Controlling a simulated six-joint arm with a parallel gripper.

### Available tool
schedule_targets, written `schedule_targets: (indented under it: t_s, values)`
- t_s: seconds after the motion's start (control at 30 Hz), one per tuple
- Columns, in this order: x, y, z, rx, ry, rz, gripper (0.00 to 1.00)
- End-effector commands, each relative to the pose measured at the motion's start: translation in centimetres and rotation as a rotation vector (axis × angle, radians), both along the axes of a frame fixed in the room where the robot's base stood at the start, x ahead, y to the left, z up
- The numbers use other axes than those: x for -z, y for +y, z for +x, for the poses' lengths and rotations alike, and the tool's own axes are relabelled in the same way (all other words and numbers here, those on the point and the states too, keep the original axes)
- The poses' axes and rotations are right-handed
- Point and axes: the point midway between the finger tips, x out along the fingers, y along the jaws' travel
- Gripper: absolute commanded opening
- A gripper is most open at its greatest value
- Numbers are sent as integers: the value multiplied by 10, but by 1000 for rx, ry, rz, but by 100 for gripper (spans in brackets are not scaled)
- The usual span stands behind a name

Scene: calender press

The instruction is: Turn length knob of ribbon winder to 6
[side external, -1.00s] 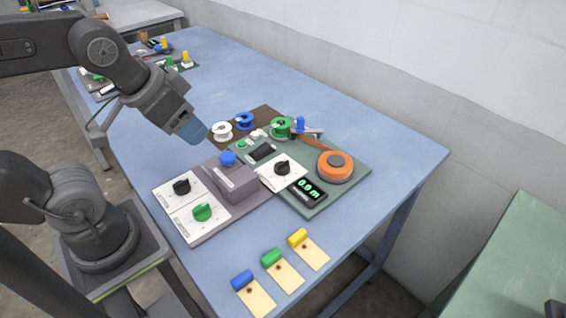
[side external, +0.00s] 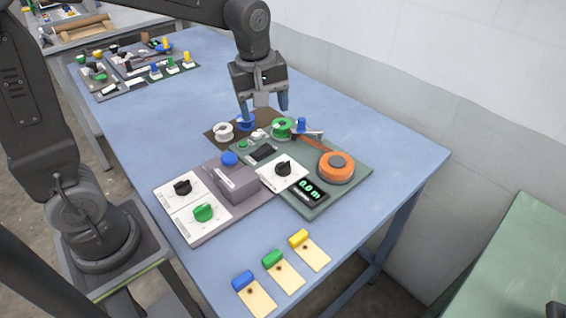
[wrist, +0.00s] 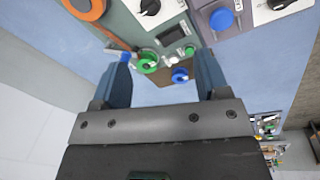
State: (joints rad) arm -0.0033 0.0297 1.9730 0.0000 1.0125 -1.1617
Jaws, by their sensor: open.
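The ribbon winder is a green panel (side external: 329,203) on the blue table, with an orange spool (side external: 338,167) at its right and a display (side external: 311,189) reading 0.0 m. A black knob (side external: 283,169) on a white dial plate (side external: 270,178) sits on this panel; its scale is too small to read. The black knob also shows at the top of the wrist view (wrist: 149,7). My gripper (side external: 264,108) is open and empty, pointing down above the far side of the panels, near the blue and green ribbon spools and apart from the black knob.
A purple-grey unit (side external: 233,184) with black and green knobs and a blue button (side external: 229,159) stands left of the winder. White (side external: 223,131), blue (side external: 246,122) and green (side external: 281,128) spools stand behind. Colored tags lie at the front. The table's right side is clear.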

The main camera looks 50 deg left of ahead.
Motion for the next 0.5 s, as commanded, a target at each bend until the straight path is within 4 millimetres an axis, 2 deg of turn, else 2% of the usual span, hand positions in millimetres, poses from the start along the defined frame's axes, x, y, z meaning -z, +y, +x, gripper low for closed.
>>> schedule_targets:
  t_s: [0.03,0.1,0.2,0.33,0.5]
  values:
    - [12,0,14,-83,35,-10,68]
    - [25,0,28,-197,68,-19,68]
    - [39,1,41,-316,103,-24,68]
    - [49,1,49,-395,123,-26,68]
    - [62,1,50,-409,129,-26,68]
